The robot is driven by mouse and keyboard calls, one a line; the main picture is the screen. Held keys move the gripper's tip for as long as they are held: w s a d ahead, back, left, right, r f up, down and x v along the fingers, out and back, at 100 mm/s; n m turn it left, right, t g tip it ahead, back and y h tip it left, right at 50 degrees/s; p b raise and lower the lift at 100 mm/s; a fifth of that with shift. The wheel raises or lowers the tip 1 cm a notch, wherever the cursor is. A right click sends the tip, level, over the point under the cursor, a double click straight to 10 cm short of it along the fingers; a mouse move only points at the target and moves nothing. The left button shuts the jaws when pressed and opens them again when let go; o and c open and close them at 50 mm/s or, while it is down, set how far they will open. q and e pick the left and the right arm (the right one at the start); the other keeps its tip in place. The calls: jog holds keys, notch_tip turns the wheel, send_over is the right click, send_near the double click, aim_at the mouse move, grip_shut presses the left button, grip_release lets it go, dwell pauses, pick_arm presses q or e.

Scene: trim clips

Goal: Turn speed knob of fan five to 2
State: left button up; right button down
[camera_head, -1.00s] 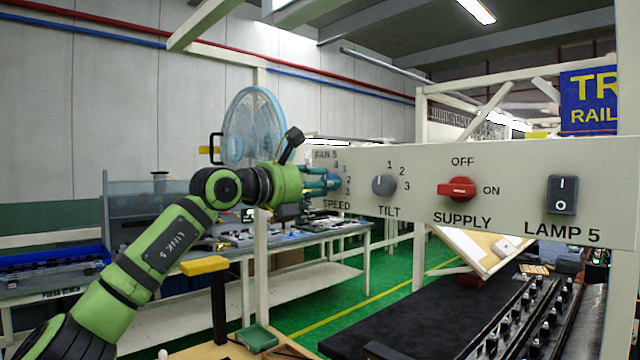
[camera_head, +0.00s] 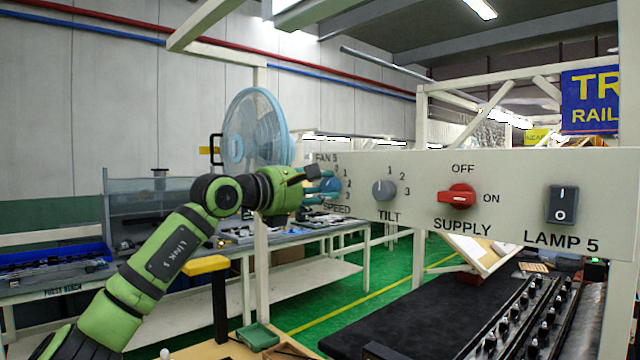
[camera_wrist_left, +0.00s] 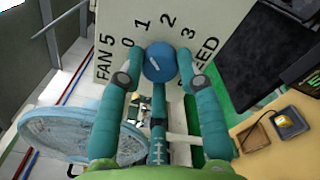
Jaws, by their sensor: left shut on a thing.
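The blue speed knob (camera_head: 331,185) of fan five sits at the left end of the pale control panel (camera_head: 420,165), above the label SPEED. In the left wrist view the knob (camera_wrist_left: 159,62) is between the two teal fingers of my left gripper (camera_wrist_left: 160,70), which is shut on it. The numbers 0, 1, 2 and 3 curve around the knob. A small mark shows on its face, but I cannot tell which number it points to. In the head view my left gripper (camera_head: 323,187) partly hides the dial. My right gripper is not in view.
To the right on the panel are the grey TILT knob (camera_head: 384,190), the red SUPPLY switch (camera_head: 457,196) and the LAMP 5 rocker (camera_head: 562,204). The blue fan (camera_head: 255,130) stands behind my arm. A workbench (camera_head: 290,238) is behind the panel.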

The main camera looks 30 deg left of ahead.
pick_arm(q)
jog(key=m+p, duration=0.1)
jog(key=m, duration=0.2)
jog(key=shift+r+m, duration=0.15)
jog(key=shift+m, duration=0.25)
jog(key=shift+m+p, duration=0.5)
jog(key=shift+m, duration=1.4)
jog(key=o, duration=1.2)
jog(key=shift+c, duration=0.2)
jog(key=v, duration=1.2)
